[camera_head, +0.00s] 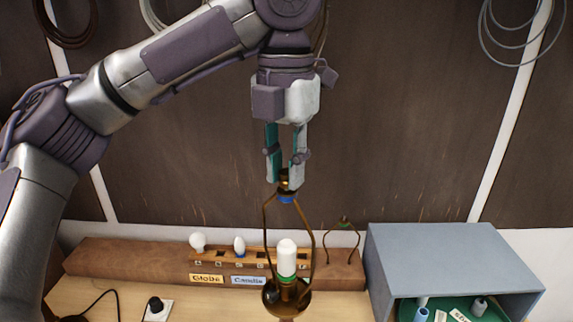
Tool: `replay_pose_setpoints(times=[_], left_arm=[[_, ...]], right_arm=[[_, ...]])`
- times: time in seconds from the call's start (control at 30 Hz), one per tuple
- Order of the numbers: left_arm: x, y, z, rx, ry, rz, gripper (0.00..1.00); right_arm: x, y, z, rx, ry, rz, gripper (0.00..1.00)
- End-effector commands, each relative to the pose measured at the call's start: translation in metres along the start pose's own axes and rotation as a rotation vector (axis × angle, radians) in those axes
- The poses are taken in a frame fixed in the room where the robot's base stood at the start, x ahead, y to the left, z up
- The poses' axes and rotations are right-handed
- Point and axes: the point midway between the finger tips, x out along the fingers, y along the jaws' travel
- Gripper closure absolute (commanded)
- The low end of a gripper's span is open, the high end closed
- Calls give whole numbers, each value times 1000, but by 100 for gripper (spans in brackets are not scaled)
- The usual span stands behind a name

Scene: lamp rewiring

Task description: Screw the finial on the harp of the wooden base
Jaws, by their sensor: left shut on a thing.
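My left gripper (286,182) points straight down above the lamp and is shut on the finial (284,175), a small brass-coloured piece. The finial is at the top of the harp (311,228); I cannot tell how far it is threaded on. The harp is a brown wire loop with a blue band near its top. It stands around a white bulb (287,255) with a green band. My right gripper is out of view.
Behind the lamp, a wooden rack (125,257) holds bulbs, with "Globe" and "Candle" labels. A smaller harp (343,238) stands at its right end. A grey box (455,250) with a green interior is at right. A white outlet (158,309) with a black plug is at lower left.

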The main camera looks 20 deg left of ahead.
Motion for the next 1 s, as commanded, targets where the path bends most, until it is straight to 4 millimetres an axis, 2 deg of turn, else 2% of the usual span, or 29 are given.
replay_pose_setpoints(times=[0.13,0.37,0.4,0.57,0.87,1.0], left_arm=[[-1,0,0,131,-2,-1,100],[-1,0,0,150,-2,-1,100],[-1,0,0,149,-2,-1,76],[0,0,0,148,-1,-1,49],[0,0,0,139,0,-1,48],[0,0,0,-5,0,0,48]], right_arm=[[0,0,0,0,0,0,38],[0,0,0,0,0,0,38],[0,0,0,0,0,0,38],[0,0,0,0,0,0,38],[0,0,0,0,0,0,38],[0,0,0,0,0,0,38]])
